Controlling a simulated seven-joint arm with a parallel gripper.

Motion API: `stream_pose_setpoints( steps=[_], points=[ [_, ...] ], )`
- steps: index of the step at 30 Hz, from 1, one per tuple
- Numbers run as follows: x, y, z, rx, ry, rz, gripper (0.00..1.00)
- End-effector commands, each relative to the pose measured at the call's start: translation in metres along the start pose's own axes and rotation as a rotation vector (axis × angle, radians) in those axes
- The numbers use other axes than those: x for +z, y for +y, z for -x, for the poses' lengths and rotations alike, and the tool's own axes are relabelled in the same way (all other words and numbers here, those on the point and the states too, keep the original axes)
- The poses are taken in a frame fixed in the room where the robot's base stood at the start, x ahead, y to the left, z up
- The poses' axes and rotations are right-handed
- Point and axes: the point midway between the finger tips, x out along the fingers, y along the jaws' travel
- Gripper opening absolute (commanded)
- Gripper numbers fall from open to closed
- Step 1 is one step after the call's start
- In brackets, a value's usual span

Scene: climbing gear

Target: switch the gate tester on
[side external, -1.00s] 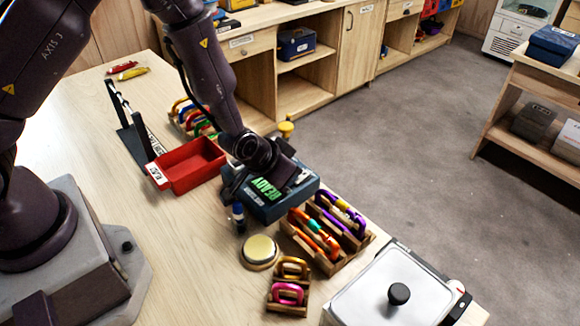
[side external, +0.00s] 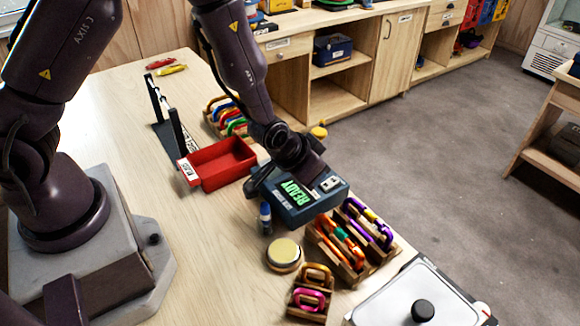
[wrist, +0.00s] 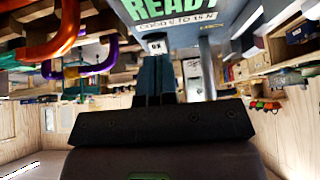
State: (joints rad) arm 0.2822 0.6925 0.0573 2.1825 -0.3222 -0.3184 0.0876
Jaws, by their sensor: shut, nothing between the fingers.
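The gate tester (side external: 295,212) is a dark blue box on the wooden bench. Its lit green display reads READY, and a pale panel with a small dark part, perhaps its switch (side external: 331,183), sits beside the display. In the wrist view the tester (wrist: 180,12) fills the top, with READY and a smaller line of text. My gripper (wrist: 154,62) is shut and empty, its fingers together just below the tester in that picture. In the side view my gripper hangs over the tester's back edge; its fingertips are hidden there, and I cannot tell whether they touch it.
A red tray (side external: 228,164) stands behind left of the tester. A lidded metal box (side external: 420,295) is nearby.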

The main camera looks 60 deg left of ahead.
Motion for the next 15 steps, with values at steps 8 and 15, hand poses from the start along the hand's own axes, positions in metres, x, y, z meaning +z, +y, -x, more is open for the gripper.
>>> stream_pose_setpoints(
  steps=[8,15],
  points=[
    [0.01,0.002,0.06,0.003,-0.001,-0.003,0.0],
    [0.025,0.001,0.098,0.002,0.0,-0.002,0.0]
  ],
)
